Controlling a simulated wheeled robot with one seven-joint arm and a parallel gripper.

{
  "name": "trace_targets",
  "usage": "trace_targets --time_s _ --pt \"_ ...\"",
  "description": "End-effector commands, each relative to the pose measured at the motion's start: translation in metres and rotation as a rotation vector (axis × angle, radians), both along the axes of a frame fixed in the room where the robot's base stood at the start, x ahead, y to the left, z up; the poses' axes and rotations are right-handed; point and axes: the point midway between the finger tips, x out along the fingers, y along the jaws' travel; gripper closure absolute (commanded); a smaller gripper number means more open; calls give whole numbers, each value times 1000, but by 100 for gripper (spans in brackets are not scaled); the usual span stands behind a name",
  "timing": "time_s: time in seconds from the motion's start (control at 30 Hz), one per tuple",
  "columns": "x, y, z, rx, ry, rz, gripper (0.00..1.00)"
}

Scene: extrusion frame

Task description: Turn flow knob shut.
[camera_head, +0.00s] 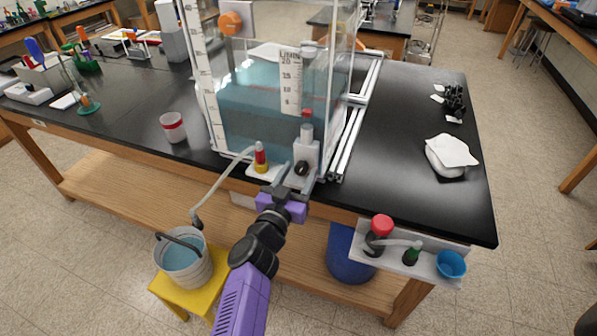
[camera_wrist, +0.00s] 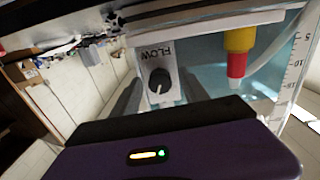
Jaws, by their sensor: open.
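The flow knob (camera_head: 301,168) is a small black round knob on a pale panel at the front foot of the water tank. In the wrist view, the knob (camera_wrist: 160,81) has a white pointer mark and sits by the word FLOW, which appears upside down. My gripper (camera_head: 291,181) is open in front of the panel. In the wrist view, the dark fingers of my gripper (camera_wrist: 160,92) lie to the left and right of the knob with gaps showing. Whether either finger touches it cannot be told.
The tank (camera_head: 262,115) holds bluish water on the black bench (camera_head: 405,130). A red-and-yellow valve (camera_head: 260,158) with a hose stands left of the knob. The hose leads to a bucket (camera_head: 184,262) on a yellow stool. A bottle shelf (camera_head: 400,258) is at the right.

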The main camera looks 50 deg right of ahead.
Motion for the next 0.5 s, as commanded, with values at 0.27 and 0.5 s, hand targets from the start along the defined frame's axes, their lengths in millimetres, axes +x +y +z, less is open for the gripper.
trace_targets --time_s 0.27,0.5 --pt "0 -1 0 0 0 0 54" --pt "0 -1 0 0 0 0 100"
